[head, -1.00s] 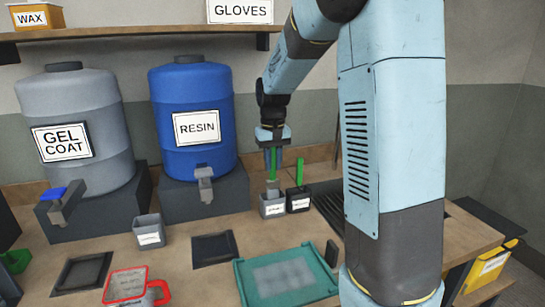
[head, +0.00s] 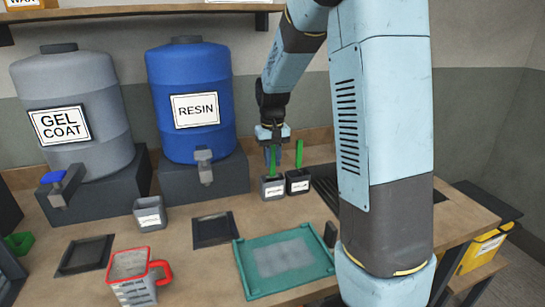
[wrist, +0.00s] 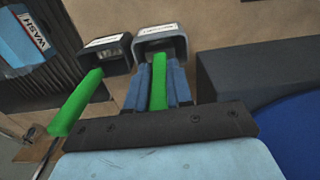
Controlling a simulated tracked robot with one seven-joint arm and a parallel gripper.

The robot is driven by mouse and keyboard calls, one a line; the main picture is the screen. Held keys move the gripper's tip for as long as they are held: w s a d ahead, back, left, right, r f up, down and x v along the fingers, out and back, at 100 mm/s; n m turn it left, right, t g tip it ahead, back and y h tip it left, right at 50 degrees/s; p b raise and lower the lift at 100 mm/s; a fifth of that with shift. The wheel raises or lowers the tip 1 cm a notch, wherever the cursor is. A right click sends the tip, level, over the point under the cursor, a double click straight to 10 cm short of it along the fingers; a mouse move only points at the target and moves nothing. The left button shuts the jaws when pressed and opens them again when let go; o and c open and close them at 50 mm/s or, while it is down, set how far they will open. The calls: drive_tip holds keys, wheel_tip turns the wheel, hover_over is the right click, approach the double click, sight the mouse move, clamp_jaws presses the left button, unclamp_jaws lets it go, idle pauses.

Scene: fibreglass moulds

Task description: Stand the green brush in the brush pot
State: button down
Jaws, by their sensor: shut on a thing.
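My gripper (head: 272,152) is shut on a green brush (head: 273,163), which it holds upright by its handle. In the wrist view the handle (wrist: 160,80) lies between the two blue fingers. The brush's lower end is hidden at the mouth of a grey pot (head: 273,190), which also shows ahead of the fingers in the wrist view (wrist: 161,42). A second, dark pot (head: 298,183) stands just right of it, with another green-handled brush (head: 299,152) standing in it. The pots' labels are too small to read.
A blue resin drum (head: 190,100) on a dark stand is left of the pots. A grey cup (head: 150,216), a green-framed tray (head: 240,262) and a red-handled jug (head: 135,285) are nearer on the bench. A dark grate lies right of the pots.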

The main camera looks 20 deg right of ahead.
drive_tip(key=c, duration=0.9)
unclamp_jaws()
drive_tip(key=shift+c, duration=0.2)
wheel_tip(320, 180, up, 13)
drive_tip(key=shift+w+r, duration=0.1)
drive_tip(key=shift+r, duration=0.25)
drive_tip(key=shift+s+r, duration=0.1)
drive_tip(key=shift+s, duration=0.15)
drive_tip(key=s+t, duration=0.5)
drive_tip(key=s, duration=2.2)
drive_tip(key=shift+s+r+t, duration=0.3)
drive_tip(key=shift+s+r, duration=0.1)
drive_tip(key=shift+r, duration=0.05)
